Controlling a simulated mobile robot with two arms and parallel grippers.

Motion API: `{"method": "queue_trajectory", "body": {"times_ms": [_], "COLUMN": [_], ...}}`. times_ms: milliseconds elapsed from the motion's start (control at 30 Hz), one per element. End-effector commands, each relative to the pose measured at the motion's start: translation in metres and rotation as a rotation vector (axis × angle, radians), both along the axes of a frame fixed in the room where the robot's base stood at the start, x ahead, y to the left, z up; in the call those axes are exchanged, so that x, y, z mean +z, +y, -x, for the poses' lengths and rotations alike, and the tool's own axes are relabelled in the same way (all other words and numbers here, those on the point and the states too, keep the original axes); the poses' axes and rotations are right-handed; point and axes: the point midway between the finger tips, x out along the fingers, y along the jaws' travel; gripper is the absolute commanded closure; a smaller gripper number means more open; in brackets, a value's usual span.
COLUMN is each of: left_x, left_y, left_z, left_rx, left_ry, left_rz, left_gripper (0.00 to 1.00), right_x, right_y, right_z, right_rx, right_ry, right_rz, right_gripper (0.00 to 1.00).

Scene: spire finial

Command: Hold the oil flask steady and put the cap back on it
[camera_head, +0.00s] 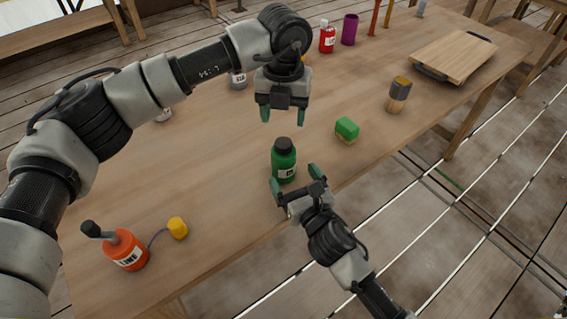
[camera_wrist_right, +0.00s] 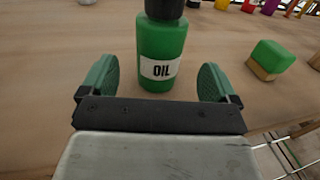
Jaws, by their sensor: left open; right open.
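The green oil flask (camera_head: 284,162) stands upright on the wooden table, near its front edge, with a white label. A dark cap (camera_head: 283,145) sits on its top; I cannot tell whether it is fastened. In the right wrist view the flask (camera_wrist_right: 160,45) shows the label OIL, and the dark cap (camera_wrist_right: 164,8) is cut off at the top edge. My right gripper (camera_head: 296,184) is open, its fingers just in front of the flask on either side; its fingertips also show in the wrist view (camera_wrist_right: 158,80). My left gripper (camera_head: 283,112) is open and empty, pointing down above and behind the flask.
A green-topped sponge (camera_head: 347,129) lies right of the flask. A brush-like block (camera_head: 399,95) and cutting board (camera_head: 453,57) are farther right. An orange LINE bottle (camera_head: 125,250) with a yellow piece (camera_head: 177,228) stands front left. Red (camera_head: 327,39) and purple (camera_head: 350,29) containers stand behind.

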Motion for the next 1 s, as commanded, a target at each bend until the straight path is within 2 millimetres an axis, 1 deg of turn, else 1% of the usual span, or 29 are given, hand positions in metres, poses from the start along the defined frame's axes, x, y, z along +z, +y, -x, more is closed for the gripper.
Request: {"method": "queue_trajectory", "body": {"times_ms": [33, 100, 300, 500, 767, 867, 1000], "left_x": [0.0, 0.0, 0.0, 0.0, 0.0, 0.0, 0.0], "left_y": [0.0, 0.0, 0.0, 0.0, 0.0, 0.0, 0.0], "left_z": [0.0, 0.0, 0.0, 0.0, 0.0, 0.0, 0.0], "left_rx": [0.0, 0.0, 0.0, -0.001, -0.001, -0.001, 0.0], "left_ry": [0.0, 0.0, 0.0, 0.0, 0.0, 0.0, 0.0], "left_rz": [0.0, 0.0, 0.001, 0.001, 0.001, 0.001, 0.001], "left_gripper": [0.39, 0.39, 0.39, 0.39, 0.39, 0.39, 0.39], "right_x": [0.002, 0.001, 0.0, 0.0, 0.0, 0.0, 0.0], "right_y": [0.005, 0.01, 0.021, 0.025, 0.025, 0.025, 0.025], "right_z": [-0.01, -0.021, -0.045, -0.054, -0.055, -0.055, -0.055], "right_rx": [0.0, 0.0, 0.001, 0.001, 0.001, 0.001, 0.001], "right_ry": [-0.002, -0.001, 0.0, 0.0, 0.0, 0.0, 0.0], "right_rz": [-0.002, -0.002, -0.001, -0.001, -0.001, -0.001, -0.001], "right_gripper": [0.09, 0.09, 0.09, 0.09, 0.09, 0.23, 0.45]}}
